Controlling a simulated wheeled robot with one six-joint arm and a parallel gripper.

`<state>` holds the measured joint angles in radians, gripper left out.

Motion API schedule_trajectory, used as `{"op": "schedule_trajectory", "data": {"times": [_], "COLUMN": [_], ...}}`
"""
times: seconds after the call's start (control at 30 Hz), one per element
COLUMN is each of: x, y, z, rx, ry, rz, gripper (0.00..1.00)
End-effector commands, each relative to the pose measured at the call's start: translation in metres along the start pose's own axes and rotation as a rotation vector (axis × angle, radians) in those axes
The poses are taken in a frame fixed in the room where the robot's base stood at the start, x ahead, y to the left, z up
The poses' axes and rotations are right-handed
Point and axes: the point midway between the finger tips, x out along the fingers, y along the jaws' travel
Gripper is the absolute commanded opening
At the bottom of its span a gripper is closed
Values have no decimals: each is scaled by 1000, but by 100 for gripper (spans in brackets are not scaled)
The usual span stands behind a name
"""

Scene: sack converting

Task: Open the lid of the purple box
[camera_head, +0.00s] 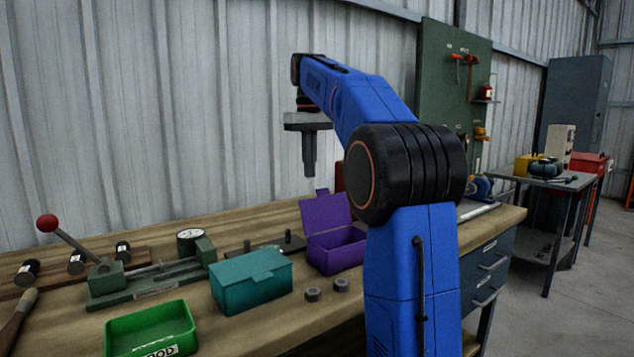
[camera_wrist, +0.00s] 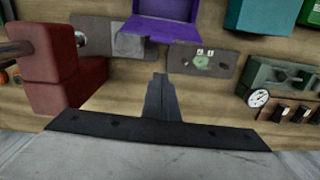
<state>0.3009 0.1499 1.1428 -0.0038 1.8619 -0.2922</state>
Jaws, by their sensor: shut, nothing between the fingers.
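The purple box (camera_head: 338,253) stands on the workbench in the head view, just left of my blue arm, which covers part of its right side. Its lid (camera_head: 326,214) stands up and leans back, so the box is open. In the wrist view the purple lid (camera_wrist: 160,28) shows at the top edge, cut off by the frame. My gripper (camera_head: 309,172) points down above and behind the box, apart from it. Its fingers (camera_wrist: 160,90) are together with nothing between them.
A closed teal box (camera_head: 250,283) stands left of the purple box, with a green bin (camera_head: 150,330) in front. A fixture with a red-knobbed lever (camera_head: 75,240) is at left. Two nuts (camera_head: 327,290) lie in front. A red block (camera_wrist: 60,65) stands left in the wrist view.

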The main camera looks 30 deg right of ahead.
Motion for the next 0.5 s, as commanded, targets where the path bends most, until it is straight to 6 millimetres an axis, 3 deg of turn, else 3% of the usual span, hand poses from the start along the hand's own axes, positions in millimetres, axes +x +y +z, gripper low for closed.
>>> {"op": "schedule_trajectory", "data": {"times": [0.27, 0.5], "x": [50, 39], "y": [0, 0], "z": [1, 29], "rx": [0, 2], "ry": [-1, 2], "rz": [0, 1], "gripper": [0, 0]}}
